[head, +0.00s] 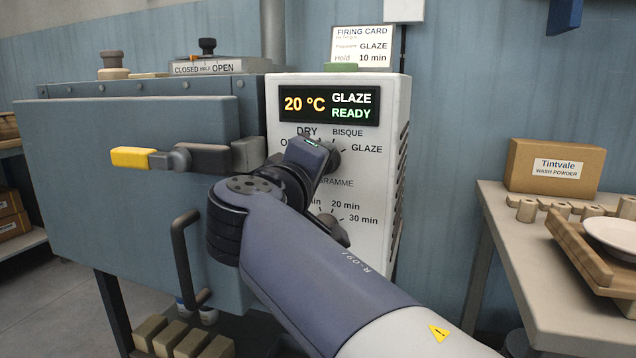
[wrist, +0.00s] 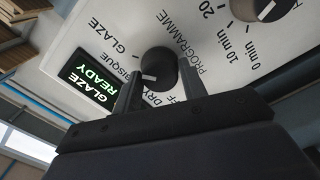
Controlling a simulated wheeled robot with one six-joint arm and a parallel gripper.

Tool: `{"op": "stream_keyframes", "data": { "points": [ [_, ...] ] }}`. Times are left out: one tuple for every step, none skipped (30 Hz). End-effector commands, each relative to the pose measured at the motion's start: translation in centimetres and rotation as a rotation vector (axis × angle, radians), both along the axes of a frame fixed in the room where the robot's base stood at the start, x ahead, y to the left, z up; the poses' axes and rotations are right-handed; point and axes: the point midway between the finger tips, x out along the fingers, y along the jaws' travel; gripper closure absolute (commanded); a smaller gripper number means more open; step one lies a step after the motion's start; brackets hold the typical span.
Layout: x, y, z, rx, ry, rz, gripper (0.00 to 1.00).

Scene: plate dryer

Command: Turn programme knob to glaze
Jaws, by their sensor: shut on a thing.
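The programme knob (head: 334,158) is a dark round knob on the white control panel (head: 375,200), with DRY, BISQUE and GLAZE printed around it. It also shows in the wrist view (wrist: 158,66). My gripper (wrist: 158,82) has one finger on each side of the knob and is shut on it. In the head view my gripper (head: 322,154) partly hides the knob and some lettering. A white mark shows on the knob, but its exact aim is hard to tell. The display (head: 329,104) reads 20 °C, GLAZE, READY.
A second dark knob (head: 332,230), with minute marks, sits below. A firing card (head: 362,47) above reads GLAZE, Hold 10 min. The closed-looking blue door (head: 120,220) with a yellow-ended handle (head: 132,157) stands left. A table (head: 510,250) with a cardboard box (head: 555,172) stands right.

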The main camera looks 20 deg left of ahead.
Motion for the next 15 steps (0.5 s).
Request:
{"op": "stream_keyframes", "data": {
  "points": [
    [0.03,-0.01,-0.37,0.024,-0.001,-0.001,0.83],
    [0.03,-0.01,-0.35,0.039,-0.003,-0.001,0.83],
    [0.03,0.0,-0.3,0.056,-0.004,-0.001,0.83],
    [0.03,0.0,-0.29,0.068,-0.004,0.0,0.83],
    [0.03,0.0,-0.28,0.079,-0.004,-0.001,0.83],
    [0.03,0.0,-0.26,0.091,-0.005,-0.001,0.83],
    [0.04,0.0,-0.25,0.099,-0.006,-0.001,0.83],
    [0.04,0.0,-0.23,0.105,-0.006,-0.001,0.83],
    [0.04,-0.01,-0.2,0.114,-0.007,-0.001,0.83],
    [0.04,-0.01,-0.17,0.119,-0.008,-0.001,0.83],
    [0.04,-0.01,-0.14,0.123,-0.009,-0.002,0.83],
    [0.04,-0.01,-0.12,0.128,-0.009,-0.002,0.83],
    [0.04,-0.01,-0.1,0.131,-0.009,-0.002,0.83],
    [0.04,-0.01,-0.09,0.133,-0.01,-0.002,0.83],
    [0.04,-0.01,-0.08,0.134,-0.01,-0.002,0.83]
  ]
}}
